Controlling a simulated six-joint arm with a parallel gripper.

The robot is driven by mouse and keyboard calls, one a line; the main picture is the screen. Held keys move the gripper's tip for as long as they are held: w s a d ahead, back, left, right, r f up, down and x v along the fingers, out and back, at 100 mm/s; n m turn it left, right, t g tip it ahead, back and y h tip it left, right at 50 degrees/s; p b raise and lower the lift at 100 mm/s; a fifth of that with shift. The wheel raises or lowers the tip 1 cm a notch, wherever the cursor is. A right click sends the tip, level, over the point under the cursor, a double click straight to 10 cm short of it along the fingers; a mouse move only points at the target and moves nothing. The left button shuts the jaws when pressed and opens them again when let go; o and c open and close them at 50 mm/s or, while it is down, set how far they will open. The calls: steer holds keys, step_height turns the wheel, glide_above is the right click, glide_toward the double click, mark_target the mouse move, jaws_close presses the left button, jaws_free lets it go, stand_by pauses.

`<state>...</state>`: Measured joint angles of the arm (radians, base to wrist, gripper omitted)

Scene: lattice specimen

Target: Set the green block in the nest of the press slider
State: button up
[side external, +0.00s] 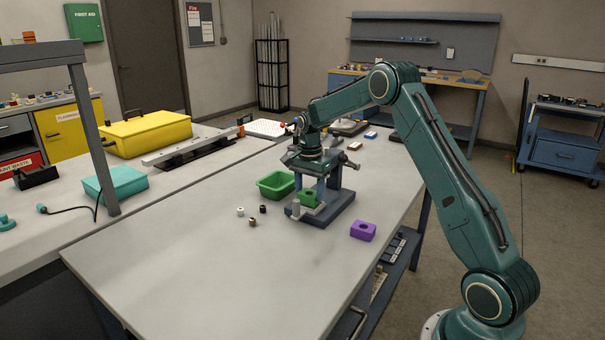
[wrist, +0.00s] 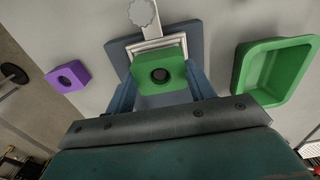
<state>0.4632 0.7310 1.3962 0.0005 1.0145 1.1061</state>
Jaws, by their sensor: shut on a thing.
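The green block (side external: 308,197), with a dark round hole in its top, is between the two blue fingers of my gripper (side external: 316,191). In the wrist view the green block (wrist: 174,57) sits between the fingertips (wrist: 160,78), which are shut on its sides. The pale frame of the press slider's nest (wrist: 141,47) shows past the block's far edge, and the block covers most of it. I cannot tell whether the block is seated in the nest or just above it. The slider's pale knob (wrist: 143,12) points away from my gripper. The press base (side external: 334,208) is blue-grey.
A green tray (side external: 276,185) stands left of the press in the side view. A purple block (side external: 363,231) with a hole lies to its right. Small cylinders (side external: 252,221) lie at the front left. The front of the table is clear.

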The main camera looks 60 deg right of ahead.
mark_target(309, 195)
steer(key=shift+f, duration=0.4)
stand_by(0.5)
steer(key=o, duration=1.5)
steer(key=shift+c, duration=0.2)
steer(key=shift+r, duration=0.2)
steer(key=shift+r, duration=2.3)
steer(key=shift+r, duration=0.15)
step_height(309, 195, up, 14)
steer(key=shift+f, duration=0.25)
